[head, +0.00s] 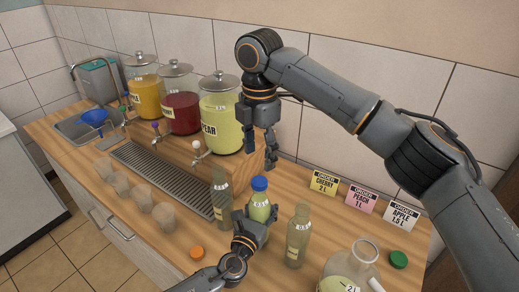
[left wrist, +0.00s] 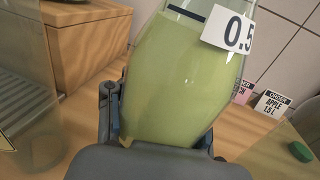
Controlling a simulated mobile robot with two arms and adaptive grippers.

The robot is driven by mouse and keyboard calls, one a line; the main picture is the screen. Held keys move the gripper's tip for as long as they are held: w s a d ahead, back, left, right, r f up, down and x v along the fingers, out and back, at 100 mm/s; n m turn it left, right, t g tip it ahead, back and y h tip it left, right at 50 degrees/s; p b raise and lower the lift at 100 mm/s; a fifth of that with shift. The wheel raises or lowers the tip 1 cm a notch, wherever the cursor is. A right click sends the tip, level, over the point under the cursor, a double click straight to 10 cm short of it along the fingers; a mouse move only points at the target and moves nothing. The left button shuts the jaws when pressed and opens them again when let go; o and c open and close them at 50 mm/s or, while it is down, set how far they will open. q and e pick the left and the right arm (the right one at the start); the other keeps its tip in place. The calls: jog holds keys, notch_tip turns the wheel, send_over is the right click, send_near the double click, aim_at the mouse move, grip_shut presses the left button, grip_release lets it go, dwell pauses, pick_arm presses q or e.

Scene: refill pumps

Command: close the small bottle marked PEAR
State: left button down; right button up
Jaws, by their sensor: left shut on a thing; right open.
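A small clear bottle (head: 259,210) holding pale green liquid stands upright on the counter. Its label reads 0.5 in the left wrist view (left wrist: 175,75); I cannot read PEAR on it. A blue cap (head: 259,184) sits on its mouth; I cannot tell how tight it is. My left gripper (head: 250,232) is shut around the lower part of this bottle, and its fingers show on both sides in the left wrist view. My right gripper (head: 262,155) is open and empty, pointing down above and apart from the blue cap.
Empty small bottles stand on the left (head: 221,200) and right (head: 298,238) of the held one. A 2 L flask (head: 349,268) is at front right. An orange cap (head: 197,253) and green cap (head: 398,259) lie loose. The pear dispenser (head: 222,118) and order cards (head: 362,200) stand behind.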

aim_at(260, 181)
jog(key=n, duration=0.3)
jog(key=shift+r+n, duration=0.1)
jog(key=shift+n, duration=0.3)
jog(key=shift+f, duration=4.05)
